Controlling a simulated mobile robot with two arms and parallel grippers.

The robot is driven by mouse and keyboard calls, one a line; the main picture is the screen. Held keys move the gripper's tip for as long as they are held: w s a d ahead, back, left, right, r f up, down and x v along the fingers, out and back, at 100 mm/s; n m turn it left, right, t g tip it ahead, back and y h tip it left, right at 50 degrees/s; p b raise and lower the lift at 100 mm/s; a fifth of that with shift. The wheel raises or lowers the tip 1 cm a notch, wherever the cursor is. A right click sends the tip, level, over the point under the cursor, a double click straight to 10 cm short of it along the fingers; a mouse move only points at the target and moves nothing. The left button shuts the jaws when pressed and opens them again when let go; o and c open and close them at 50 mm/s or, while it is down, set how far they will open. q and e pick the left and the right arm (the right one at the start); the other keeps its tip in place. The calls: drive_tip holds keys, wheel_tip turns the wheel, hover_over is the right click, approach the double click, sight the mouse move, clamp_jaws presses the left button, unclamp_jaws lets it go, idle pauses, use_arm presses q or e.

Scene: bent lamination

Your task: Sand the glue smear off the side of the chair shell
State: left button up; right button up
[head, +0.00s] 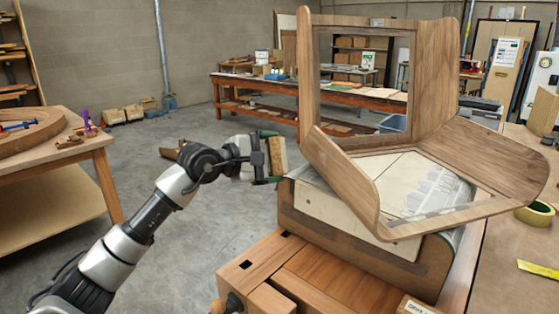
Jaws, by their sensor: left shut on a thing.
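The chair shell (341,172) is bent wood with an open window in its back and another opening in its seat. It rests tilted on a curved form (368,238) on the workbench. My left gripper (270,157) comes in from the left and is shut on a tan block (279,156), likely the sanding block. The block is held upright just left of the shell's side, with a narrow gap showing between them. I cannot make out a glue smear on the parts of the shell I see. My right gripper is out of view.
The workbench (262,254) with a wooden vise lies below. On the right bench are a tape roll (536,213) and a yellow strip (538,269). A table (93,150) with a wooden ring stands left. The grey floor between is mostly clear.

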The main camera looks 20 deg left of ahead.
sight(318, 153)
use_arm(q)
drive_tip(key=shift+s+a, duration=0.1)
drive_tip(key=shift+a, duration=0.1)
drive_tip(key=shift+d, duration=0.1)
drive_tip(key=shift+w+d+r+p, duration=0.1)
drive_tip(key=shift+w+d+p, duration=0.25)
drive_tip(key=shift+w+d, duration=0.25)
drive_tip(key=shift+w+d+p, duration=0.1)
drive_tip(key=shift+w+d, duration=0.35)
drive_tip(key=shift+d, duration=0.25)
drive_tip(key=shift+w+d+p, duration=0.15)
drive_tip(key=shift+w+d, duration=0.35)
drive_tip(key=shift+d, duration=0.25)
drive_tip(key=shift+w+d+p, duration=0.1)
drive_tip(key=shift+w+d, duration=0.35)
drive_tip(key=shift+d, duration=0.25)
drive_tip(key=shift+w+d, duration=0.6)
drive_tip(key=shift+d, duration=0.2)
